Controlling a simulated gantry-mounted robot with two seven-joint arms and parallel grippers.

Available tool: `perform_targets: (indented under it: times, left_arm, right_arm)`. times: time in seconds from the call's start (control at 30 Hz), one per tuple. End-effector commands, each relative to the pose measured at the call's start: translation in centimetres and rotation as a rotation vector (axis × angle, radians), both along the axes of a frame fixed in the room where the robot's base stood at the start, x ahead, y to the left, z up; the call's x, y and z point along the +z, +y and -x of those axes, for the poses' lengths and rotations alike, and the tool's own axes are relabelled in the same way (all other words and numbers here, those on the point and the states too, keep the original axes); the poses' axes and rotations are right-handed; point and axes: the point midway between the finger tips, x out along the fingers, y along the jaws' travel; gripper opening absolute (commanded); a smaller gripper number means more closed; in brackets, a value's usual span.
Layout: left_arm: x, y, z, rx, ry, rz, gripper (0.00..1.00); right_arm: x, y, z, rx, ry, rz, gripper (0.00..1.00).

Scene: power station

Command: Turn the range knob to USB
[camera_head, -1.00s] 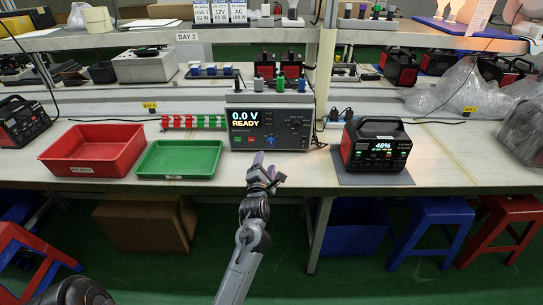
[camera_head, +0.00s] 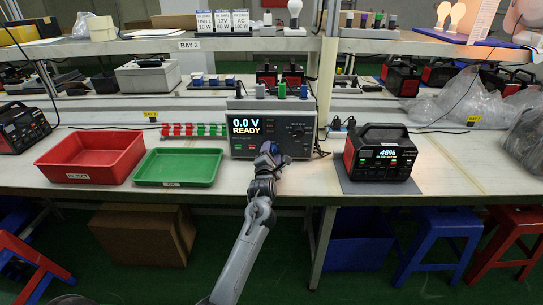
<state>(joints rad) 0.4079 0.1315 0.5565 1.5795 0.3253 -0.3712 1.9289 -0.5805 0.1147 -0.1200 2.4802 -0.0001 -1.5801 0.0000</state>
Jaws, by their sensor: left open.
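The grey tester (camera_head: 295,115) stands on the bench. Its screen (camera_head: 247,125) reads "0.0 V READY". The blue range knob (camera_head: 273,147) is low on its front panel, partly covered by my left gripper. My left gripper (camera_head: 267,155) is open, with its fingertips in front of the knob. I cannot tell whether they touch it or are around it. The knob's pointer and the range labels are too small or hidden to read. My right gripper is not in view.
A black and red power station (camera_head: 379,158) showing 40% sits on a mat right of the tester. A green tray (camera_head: 178,181) and a red bin (camera_head: 92,177) are on the left. Red and green connectors (camera_head: 192,130) stand behind the green tray. A shelf (camera_head: 200,45) runs above.

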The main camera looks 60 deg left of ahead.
Motion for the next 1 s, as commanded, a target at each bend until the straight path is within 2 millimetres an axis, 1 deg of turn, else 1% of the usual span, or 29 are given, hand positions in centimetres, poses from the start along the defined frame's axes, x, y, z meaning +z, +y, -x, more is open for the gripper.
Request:
perform_targets:
  times: [0.2, 0.23, 0.5, 0.57, 0.6, 0.83, 1.0]
  left_arm:
    - [0.03, 0.00, -0.03, 0.000, 0.000, 0.000, 0.60]
    - [0.03, 0.00, -0.03, 0.000, 0.000, 0.000, 0.59]
    - [0.02, -0.01, -0.01, 0.000, 0.000, 0.000, 0.17]
    - [0.03, -0.01, -0.01, 0.000, 0.000, 0.000, 0.08]
    - [0.03, -0.01, -0.01, 0.000, 0.000, 0.000, 0.06]
    - [0.03, -0.04, -0.03, 0.000, -0.021, 0.013, 0.06]
    - [-0.06, -0.09, -0.07, -0.001, -0.080, 0.055, 0.06]
  right_arm:
    - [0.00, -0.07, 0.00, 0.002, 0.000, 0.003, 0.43]
    - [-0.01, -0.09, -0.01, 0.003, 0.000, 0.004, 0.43]
    - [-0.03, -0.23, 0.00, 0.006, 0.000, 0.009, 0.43]
    - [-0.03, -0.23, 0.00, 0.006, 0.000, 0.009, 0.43]
    - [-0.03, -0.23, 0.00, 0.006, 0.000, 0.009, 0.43]
    - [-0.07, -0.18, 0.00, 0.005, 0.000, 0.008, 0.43]
    - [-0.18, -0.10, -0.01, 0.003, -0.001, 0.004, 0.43]
